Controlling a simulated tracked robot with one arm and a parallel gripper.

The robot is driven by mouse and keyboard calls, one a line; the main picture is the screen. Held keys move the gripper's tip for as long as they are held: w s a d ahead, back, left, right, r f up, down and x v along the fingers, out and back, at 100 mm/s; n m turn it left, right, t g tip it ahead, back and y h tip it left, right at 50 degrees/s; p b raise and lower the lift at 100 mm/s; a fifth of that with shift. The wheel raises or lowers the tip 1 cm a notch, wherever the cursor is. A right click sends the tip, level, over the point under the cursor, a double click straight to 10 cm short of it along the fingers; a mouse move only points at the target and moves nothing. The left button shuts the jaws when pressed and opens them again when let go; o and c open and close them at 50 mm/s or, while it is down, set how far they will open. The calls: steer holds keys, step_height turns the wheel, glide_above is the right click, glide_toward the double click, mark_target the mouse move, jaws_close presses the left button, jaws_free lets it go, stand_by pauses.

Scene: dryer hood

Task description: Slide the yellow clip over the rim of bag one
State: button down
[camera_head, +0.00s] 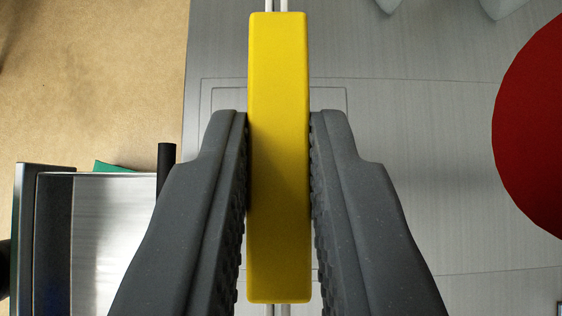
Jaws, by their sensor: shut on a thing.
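The yellow clip (278,160) is a long upright bar in the middle of the view. My gripper (279,140) is shut on it, with one dark grey finger pressed against each long side. Thin white rods show at the clip's top and bottom ends, in line with it; I cannot tell whether they belong to the clip or lie behind it. I cannot make out bag one or its rim.
A grey panelled surface (420,220) lies behind the clip. A large red round thing (535,130) is at the right edge. A metal open-topped box or drawer (115,240) is at the lower left, with a green piece (115,168) and a black post (166,165) near it. Tan floor fills the upper left.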

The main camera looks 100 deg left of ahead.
steer(key=c, duration=1.3)
jaws_free()
